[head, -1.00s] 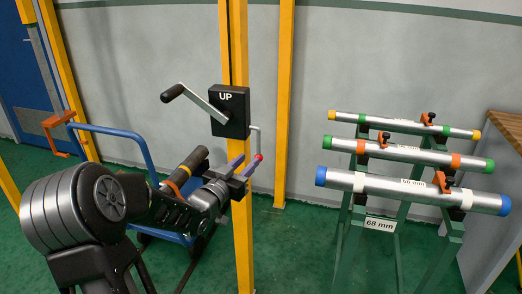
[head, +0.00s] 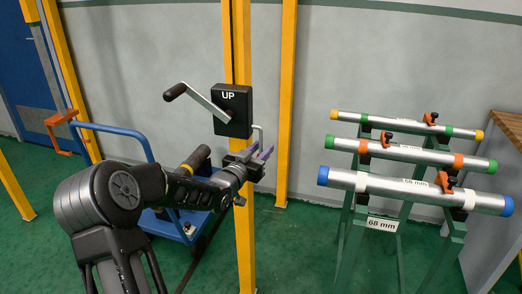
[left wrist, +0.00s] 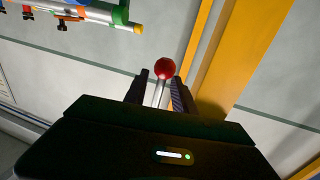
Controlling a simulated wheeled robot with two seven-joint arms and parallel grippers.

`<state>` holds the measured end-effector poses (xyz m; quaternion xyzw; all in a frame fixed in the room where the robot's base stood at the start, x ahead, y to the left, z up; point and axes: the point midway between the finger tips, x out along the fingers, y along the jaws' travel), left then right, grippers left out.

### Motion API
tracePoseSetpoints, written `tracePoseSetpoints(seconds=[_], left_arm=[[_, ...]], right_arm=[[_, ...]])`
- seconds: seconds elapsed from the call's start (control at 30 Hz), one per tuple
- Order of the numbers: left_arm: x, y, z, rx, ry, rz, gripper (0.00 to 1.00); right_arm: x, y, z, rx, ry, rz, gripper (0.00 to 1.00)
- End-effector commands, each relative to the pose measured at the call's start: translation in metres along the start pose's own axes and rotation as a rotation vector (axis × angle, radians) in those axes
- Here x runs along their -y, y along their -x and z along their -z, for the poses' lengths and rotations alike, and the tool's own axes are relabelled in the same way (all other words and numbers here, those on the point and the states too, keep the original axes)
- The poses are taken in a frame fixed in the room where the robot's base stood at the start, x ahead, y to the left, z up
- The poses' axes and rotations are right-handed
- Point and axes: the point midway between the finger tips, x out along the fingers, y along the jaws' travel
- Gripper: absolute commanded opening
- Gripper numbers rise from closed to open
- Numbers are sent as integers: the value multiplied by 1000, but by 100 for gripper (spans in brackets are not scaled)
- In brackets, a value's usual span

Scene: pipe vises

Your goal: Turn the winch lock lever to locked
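The black winch box (head: 233,111) marked UP is on the yellow post, with a crank handle on its left. The grey lock lever (head: 261,134) comes out at the box's right side and hangs down. Its red ball tip is hidden behind my fingers in the head view, but the ball (left wrist: 166,70) shows in the left wrist view. My left gripper (head: 262,153) is at the lever's lower end. In the left wrist view its fingers (left wrist: 158,92) are apart, one on each side of the lever's rod. My right gripper is not in view.
The yellow post (head: 244,235) stands beside my left gripper. A blue cart (head: 170,226) is behind my left arm. A green rack (head: 345,230) with several clamped pipes stands at right. Open floor lies between post and rack.

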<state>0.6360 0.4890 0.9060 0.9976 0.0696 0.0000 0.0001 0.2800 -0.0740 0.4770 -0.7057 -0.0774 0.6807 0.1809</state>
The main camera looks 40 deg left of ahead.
Motion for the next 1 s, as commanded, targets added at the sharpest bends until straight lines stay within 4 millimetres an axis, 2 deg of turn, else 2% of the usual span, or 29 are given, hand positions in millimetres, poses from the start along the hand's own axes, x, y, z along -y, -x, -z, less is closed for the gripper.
tracePoseSetpoints(seconds=[0.03,0.43,1.0], left_arm=[[0,0,0,0,0,0,32],[0,0,0,0,0,0,0],[0,0,0,0,0,0,0]], right_arm=[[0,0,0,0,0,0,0],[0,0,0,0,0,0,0],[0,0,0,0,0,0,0]])
